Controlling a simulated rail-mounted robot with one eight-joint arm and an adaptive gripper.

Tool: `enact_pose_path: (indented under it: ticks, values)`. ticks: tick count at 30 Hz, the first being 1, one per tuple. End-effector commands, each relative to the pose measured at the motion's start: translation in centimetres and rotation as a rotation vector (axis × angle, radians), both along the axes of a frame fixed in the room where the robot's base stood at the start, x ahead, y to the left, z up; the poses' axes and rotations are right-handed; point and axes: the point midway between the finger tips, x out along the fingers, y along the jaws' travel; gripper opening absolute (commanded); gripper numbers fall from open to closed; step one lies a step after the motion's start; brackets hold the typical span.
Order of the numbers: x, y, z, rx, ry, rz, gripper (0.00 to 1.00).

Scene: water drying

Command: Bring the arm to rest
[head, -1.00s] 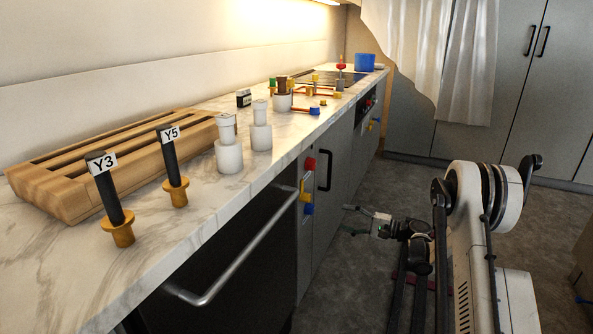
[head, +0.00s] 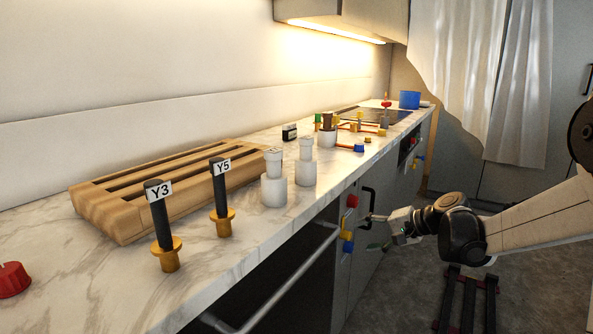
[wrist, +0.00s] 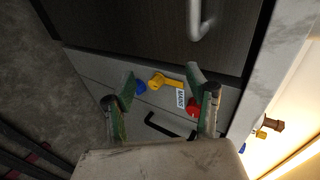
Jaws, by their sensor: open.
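My gripper (head: 374,232) is open and empty in the head view, in front of the grey cabinet face below the counter. Its two green-padded fingers also show in the wrist view (wrist: 162,84), spread apart and pointing at the cabinet front. Between and beyond them are a yellow valve handle (wrist: 166,81), a blue knob (wrist: 140,87) and a red knob (wrist: 192,104), with a white label beside them. The fingers appear apart from these; the exact gap is hard to tell. My arm reaches in from the right.
The marble counter (head: 215,262) holds a wooden rack (head: 105,215), posts labelled Y3 (head: 162,220) and Y5 (head: 220,190), white bottles (head: 273,180) and a blue pot (head: 410,99). A black cabinet handle (head: 368,203) is close to my gripper.

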Motion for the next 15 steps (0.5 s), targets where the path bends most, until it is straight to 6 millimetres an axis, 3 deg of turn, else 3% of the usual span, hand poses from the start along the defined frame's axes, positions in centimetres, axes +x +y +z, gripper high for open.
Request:
enact_pose_path:
  ticks: [6,15]
  values:
    - [-5.4,1.6,2.4,-0.159,-0.006,0.020,0.52]
    - [-13.2,2.6,4.3,-0.379,-0.031,0.055,0.52]
